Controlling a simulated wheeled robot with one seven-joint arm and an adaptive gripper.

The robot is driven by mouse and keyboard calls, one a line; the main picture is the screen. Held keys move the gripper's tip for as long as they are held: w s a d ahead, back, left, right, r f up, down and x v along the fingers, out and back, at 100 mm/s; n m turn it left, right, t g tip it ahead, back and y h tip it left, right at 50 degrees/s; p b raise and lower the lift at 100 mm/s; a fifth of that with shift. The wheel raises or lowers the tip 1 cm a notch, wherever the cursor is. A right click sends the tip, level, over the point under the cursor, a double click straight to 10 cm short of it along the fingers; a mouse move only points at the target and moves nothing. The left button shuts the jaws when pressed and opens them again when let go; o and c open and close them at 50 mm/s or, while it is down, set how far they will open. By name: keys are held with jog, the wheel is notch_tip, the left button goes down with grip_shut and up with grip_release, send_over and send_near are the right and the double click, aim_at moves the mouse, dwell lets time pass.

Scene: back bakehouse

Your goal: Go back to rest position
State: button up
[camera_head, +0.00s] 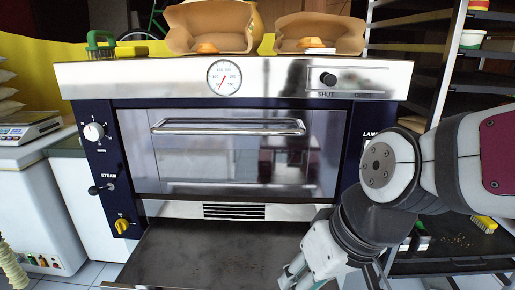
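My arm reaches in from the right side of the head view and bends down in front of the oven. My gripper (292,278) points down and left at the bottom edge of the picture, over or beside the dark flat deck below the oven. Its fingertips are small and partly cut off by the frame, so I cannot tell whether they are open or shut. I see nothing held in the visible part of the gripper.
A steel oven (330,208) with a shut glass door (230,160) fills the middle. A dark deck (190,250) juts out below it. A rack (440,95) is at right behind my arm; a scale (22,127) is at left.

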jog(key=s+d+r+m+g+h, duration=0.1)
jog(key=s+d+r+m+h, duration=0.25)
jog(key=s+d, duration=0.85)
notch_tip(320, 180, up, 14)
jog(key=t+p, duration=0.2)
jog(key=p, duration=1.1)
jog(key=shift+r+t, duration=0.25)
jog(key=shift+t, duration=0.05)
